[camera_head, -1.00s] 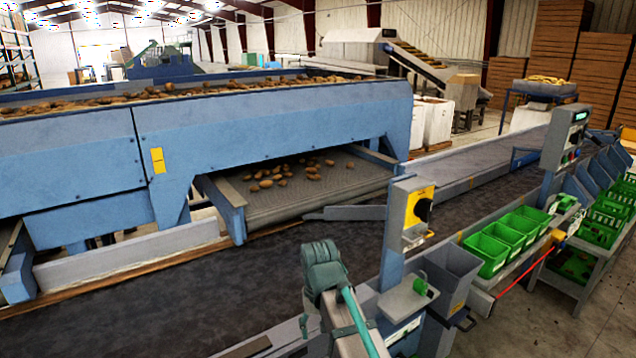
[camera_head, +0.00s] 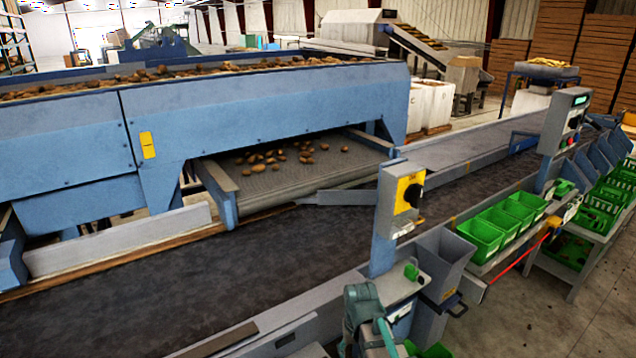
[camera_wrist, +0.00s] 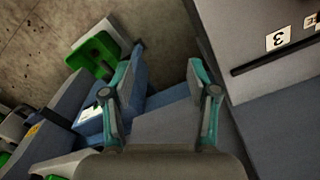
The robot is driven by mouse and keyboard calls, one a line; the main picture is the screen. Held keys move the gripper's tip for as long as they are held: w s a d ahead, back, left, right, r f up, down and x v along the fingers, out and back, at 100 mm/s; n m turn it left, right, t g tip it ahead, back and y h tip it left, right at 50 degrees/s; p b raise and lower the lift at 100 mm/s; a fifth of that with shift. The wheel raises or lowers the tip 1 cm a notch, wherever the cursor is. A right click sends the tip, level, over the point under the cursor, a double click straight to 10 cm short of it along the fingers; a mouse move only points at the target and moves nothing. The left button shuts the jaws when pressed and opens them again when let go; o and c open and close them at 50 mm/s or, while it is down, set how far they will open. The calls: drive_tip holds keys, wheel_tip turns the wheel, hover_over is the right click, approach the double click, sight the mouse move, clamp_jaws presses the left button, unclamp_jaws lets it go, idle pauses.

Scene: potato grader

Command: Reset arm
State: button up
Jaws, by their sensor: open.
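My gripper shows in the wrist view (camera_wrist: 162,80), its two teal-edged fingers apart with nothing between them. Past the fingertips are blue and grey machine parts and concrete floor. In the head view, part of my arm (camera_head: 364,308) shows at the bottom edge, just right of centre, in front of the grey belt edge and left of the small shelf on the post. The fingertips cannot be made out there.
A dark conveyor belt (camera_head: 160,268) runs across the front. Potatoes (camera_head: 270,157) lie on the outfeed of the blue grader (camera_head: 250,112). A panel marked 3 (camera_wrist: 275,55) is close to my gripper.

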drive_tip(key=s+d+f+m, duration=0.1)
drive_tip(key=s+d+f, duration=0.65)
drive_tip(key=f, duration=0.35)
drive_tip(key=s+f+g, duration=0.3)
drive_tip(key=s+f, duration=0.6)
drive_tip(key=s, duration=0.5)
drive_tip(key=s+f+g, duration=0.3)
drive_tip(key=s+f, duration=0.6)
drive_tip(key=s, duration=0.5)
drive_tip(key=shift+a+g, duration=0.25)
drive_tip(key=shift+g, duration=0.15)
drive_tip(key=shift+r, duration=0.1)
idle(1.3)
